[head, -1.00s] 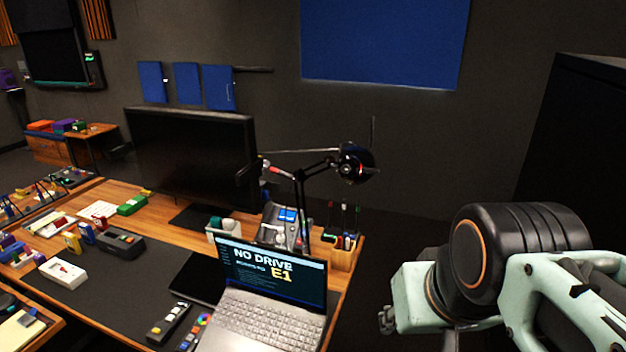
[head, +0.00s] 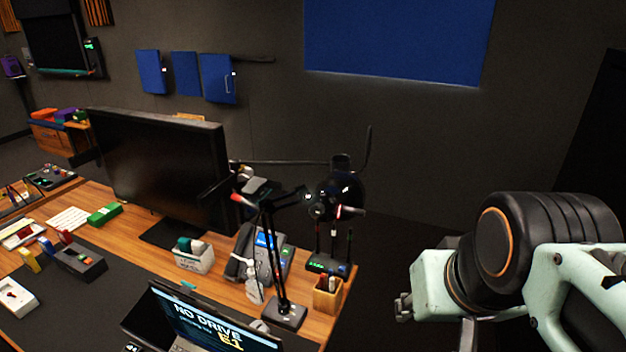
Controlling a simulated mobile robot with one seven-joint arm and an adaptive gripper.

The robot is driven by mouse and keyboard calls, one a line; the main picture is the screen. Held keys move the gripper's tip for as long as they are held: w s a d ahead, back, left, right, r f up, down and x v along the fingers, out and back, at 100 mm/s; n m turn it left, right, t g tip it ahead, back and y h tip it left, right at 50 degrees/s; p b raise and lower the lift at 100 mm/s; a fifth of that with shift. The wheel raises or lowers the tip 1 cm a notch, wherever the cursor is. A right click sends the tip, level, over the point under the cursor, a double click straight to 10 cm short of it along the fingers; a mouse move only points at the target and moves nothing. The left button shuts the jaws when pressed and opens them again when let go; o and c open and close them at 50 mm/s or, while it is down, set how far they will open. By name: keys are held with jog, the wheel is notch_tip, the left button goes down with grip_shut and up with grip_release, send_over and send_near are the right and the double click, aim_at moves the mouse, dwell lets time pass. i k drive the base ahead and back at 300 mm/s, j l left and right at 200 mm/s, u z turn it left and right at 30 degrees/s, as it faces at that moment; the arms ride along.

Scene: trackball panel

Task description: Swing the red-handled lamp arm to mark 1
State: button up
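A black desk lamp stands at the right end of the wooden desk, its jointed arm (head: 277,250) rising from a square base (head: 286,314). Its round dark head (head: 340,188) is at the upper right. A red handle (head: 348,211) shows at the head, and another small red part (head: 239,198) is at the left end of the upper arm. I cannot make out a mark 1. My arm comes in from the right; the end of my gripper (head: 404,306) shows only in part, right of the desk and apart from the lamp. Its fingers cannot be made out.
A large monitor (head: 160,165) stands left of the lamp. A desk phone (head: 262,255), a pen cup (head: 327,295), a router (head: 329,264) and a laptop (head: 205,325) surround the lamp base. The floor between desk and my arm is clear.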

aim_at(266, 206)
jog(key=i+l, duration=0.4)
jog(key=i, duration=0.15)
jog(key=i+l, duration=0.35)
jog(key=i, duration=0.2)
jog(key=i+l, duration=0.4)
jog(key=i, duration=0.2)
jog(key=i+l+u, duration=0.2)
jog(key=i+l, duration=0.45)
jog(key=i+u, duration=0.1)
jog(key=u, duration=3.05)
